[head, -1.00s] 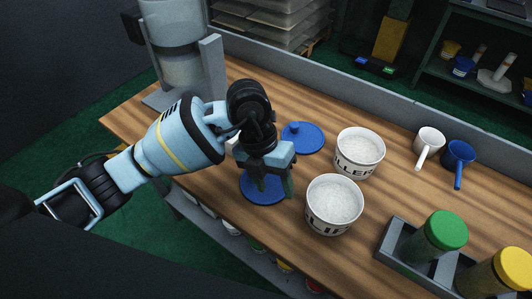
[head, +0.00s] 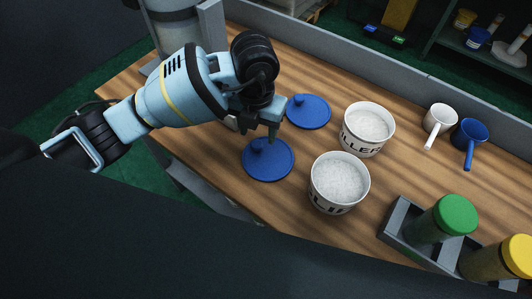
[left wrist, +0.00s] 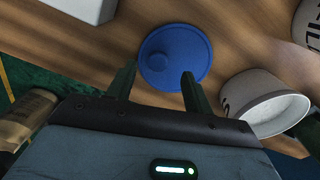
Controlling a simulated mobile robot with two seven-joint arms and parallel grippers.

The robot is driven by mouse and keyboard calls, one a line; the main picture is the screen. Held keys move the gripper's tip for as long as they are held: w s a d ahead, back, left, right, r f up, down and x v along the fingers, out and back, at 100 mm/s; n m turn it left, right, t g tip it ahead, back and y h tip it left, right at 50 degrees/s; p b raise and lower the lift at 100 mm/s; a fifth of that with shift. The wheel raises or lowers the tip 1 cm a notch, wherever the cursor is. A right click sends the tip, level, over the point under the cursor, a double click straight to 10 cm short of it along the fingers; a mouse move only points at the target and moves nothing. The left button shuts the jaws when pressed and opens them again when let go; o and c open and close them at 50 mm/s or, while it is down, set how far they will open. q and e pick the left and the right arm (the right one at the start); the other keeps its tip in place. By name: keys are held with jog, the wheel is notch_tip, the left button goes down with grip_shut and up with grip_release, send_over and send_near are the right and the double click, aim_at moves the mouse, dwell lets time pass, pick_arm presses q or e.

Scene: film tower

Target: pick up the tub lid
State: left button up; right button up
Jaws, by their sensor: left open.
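A round blue tub lid (head: 276,165) with a small knob lies flat on the wooden bench, left of the two white tubs. A second blue lid (head: 308,112) with a knob lies behind it. My left gripper (head: 260,126) is open and empty, above the bench just behind the near lid's knob. In the left wrist view a blue lid (left wrist: 187,58) lies beyond the open fingers (left wrist: 157,82), its knob roughly between them in the picture. The fingers look clear of it. My right gripper is not in view.
Two white tubs of pale granules, the front tub (head: 340,180) and rear tub (head: 367,127), stand right of the lids. A white scoop (head: 439,119) and blue scoop (head: 470,133) lie at the right. A grey rack (head: 404,224) holds jars with green and yellow caps.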

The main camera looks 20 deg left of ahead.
aim_at(257, 145)
pick_arm(q)
jog(key=f, duration=0.4)
jog(key=shift+s+a+f, duration=0.15)
jog(key=shift+s+f, duration=0.05)
jog(key=shift+s, duration=0.05)
jog(key=c, duration=1.1)
jog(key=shift+o, duration=0.2)
jog(key=shift+r, duration=0.1)
